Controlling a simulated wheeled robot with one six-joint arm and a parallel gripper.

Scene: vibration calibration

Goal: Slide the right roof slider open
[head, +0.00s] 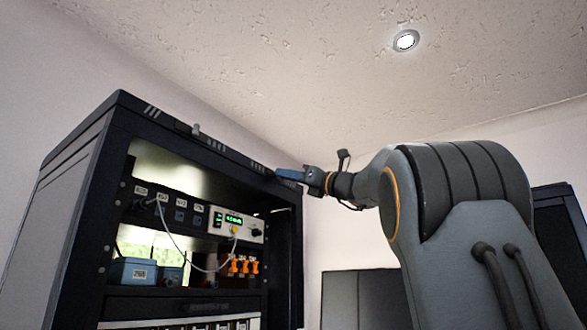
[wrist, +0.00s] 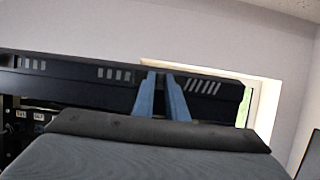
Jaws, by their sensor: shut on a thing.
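The dark equipment rack (head: 84,215) stands at the left in the head view, its roof edge running down to the right. A small grey knob on that roof edge is the left roof slider (head: 196,129). My gripper (head: 281,173), with blue fingers, is at the right end of the same edge. In the wrist view my gripper (wrist: 160,74) is shut, its fingertips at the roof edge between two groups of vent slots. The right roof slider is hidden between the fingers, so how far it is open cannot be told.
Inside the rack are a meter with a green display (head: 236,222), orange connectors (head: 243,266) and a blue box (head: 134,271). A dark cabinet (head: 560,230) stands at the right. Space above the roof is clear up to the ceiling.

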